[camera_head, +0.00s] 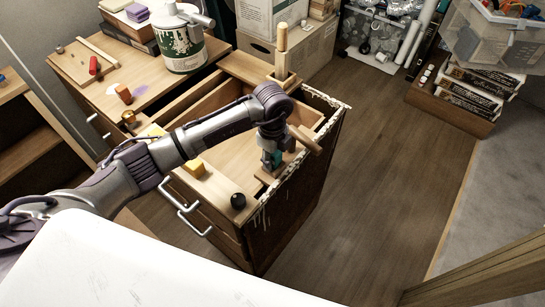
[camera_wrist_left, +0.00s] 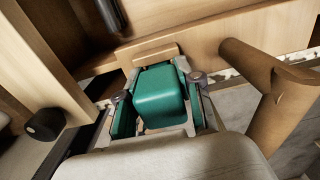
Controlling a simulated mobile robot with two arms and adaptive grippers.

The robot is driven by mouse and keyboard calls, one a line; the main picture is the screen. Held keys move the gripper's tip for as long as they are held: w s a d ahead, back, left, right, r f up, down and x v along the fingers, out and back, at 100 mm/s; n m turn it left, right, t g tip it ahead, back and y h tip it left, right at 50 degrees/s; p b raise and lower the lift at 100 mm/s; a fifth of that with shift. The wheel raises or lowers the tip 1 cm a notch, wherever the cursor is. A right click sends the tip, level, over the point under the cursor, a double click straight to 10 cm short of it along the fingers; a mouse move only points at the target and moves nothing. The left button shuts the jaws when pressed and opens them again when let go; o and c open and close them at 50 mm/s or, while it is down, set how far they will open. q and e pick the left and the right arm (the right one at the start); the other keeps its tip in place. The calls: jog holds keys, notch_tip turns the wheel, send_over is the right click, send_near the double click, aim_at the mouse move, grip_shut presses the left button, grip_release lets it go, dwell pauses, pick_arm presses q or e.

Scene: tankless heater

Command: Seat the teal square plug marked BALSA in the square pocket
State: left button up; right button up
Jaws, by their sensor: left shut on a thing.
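My left gripper (camera_head: 270,160) is over the near right part of the cabinet top, pointing down. In the left wrist view its two fingers (camera_wrist_left: 160,108) are shut on a teal square plug (camera_wrist_left: 161,92), one on each side. The plug shows as a small teal patch (camera_head: 277,158) in the head view. No BALSA marking is readable. A light wooden piece (camera_wrist_left: 156,52) lies just beyond the plug. The square pocket cannot be made out, and I cannot tell whether the plug touches anything below. My right gripper is not in view.
A tall wooden post (camera_head: 281,50) rises behind.

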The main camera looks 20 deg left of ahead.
pick_arm(q)
jog(key=shift+s+f, duration=0.1)
jog(key=shift+f, duration=0.05)
jog(key=o, duration=1.2)
notch_tip(320, 180, up, 12)
jog(key=shift+r, duration=0.1)
